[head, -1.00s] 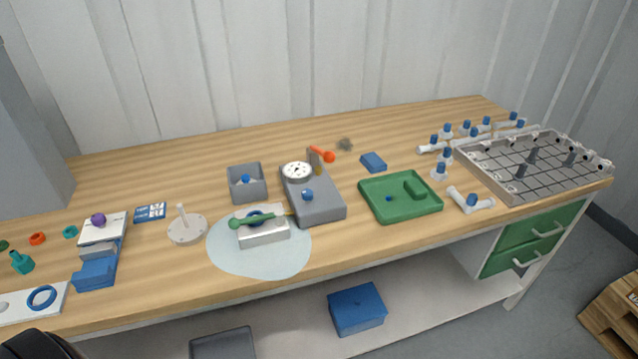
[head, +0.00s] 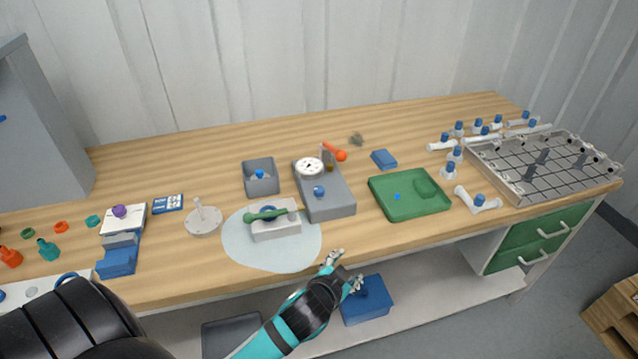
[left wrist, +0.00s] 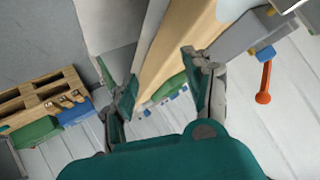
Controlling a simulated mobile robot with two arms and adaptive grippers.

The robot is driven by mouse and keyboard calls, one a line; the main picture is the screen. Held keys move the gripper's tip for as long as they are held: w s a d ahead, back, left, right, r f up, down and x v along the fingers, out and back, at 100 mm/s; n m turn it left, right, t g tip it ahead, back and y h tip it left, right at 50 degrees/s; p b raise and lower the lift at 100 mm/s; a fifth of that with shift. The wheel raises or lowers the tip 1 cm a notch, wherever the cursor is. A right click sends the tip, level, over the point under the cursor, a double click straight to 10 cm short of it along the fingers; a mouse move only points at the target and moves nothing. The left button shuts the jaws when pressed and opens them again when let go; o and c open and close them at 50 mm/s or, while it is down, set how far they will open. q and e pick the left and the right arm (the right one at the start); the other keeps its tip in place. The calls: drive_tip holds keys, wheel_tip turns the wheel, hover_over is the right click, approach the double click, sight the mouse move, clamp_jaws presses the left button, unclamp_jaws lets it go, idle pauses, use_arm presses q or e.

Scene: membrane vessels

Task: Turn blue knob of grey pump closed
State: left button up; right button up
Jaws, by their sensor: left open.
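The grey pump (head: 336,205) stands on the workbench near the middle in the head view. Its blue knob (head: 319,191) is on its top, in front of a white dial gauge (head: 309,166). An orange-ended lever (head: 340,155) is at its back. My left gripper (head: 346,270) is open and empty, in front of the bench edge and below the pump, clearly apart from it. In the left wrist view the open fingers (left wrist: 160,85) hold nothing. An orange lever (left wrist: 264,84) and a grey body (left wrist: 238,38) show at the right there. My right gripper is not in view.
Left of the pump, a green-handled tool lies on a white block (head: 277,233) over a pale mat (head: 244,251). A grey bin (head: 261,185) is behind, a green tray (head: 432,208) to the right. A blue box (head: 369,311) sits on the lower shelf.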

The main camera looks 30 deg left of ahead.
use_arm(q)
drive_tip(key=w+d+r+m+t+h, duration=0.15)
drive_tip(key=w+r+t, duration=0.25)
drive_tip(key=w+r, duration=0.4)
drive_tip(key=w+d+r+m+g+h, duration=0.2)
drive_tip(key=w+d+r+m+h, duration=0.2)
drive_tip(key=d+r+m+h, duration=0.55)
drive_tip(key=w+d+r+m+g+h, duration=0.3)
drive_tip(key=d+r+m+h, duration=0.3)
drive_tip(key=m, duration=0.7)
drive_tip(key=m+g+y, duration=0.1)
drive_tip(key=g+y, duration=0.9)
drive_tip(key=y, duration=0.6)
hover_over(319, 188)
wheel_tip(319, 188, down, 17)
drive_tip(key=p, duration=0.4)
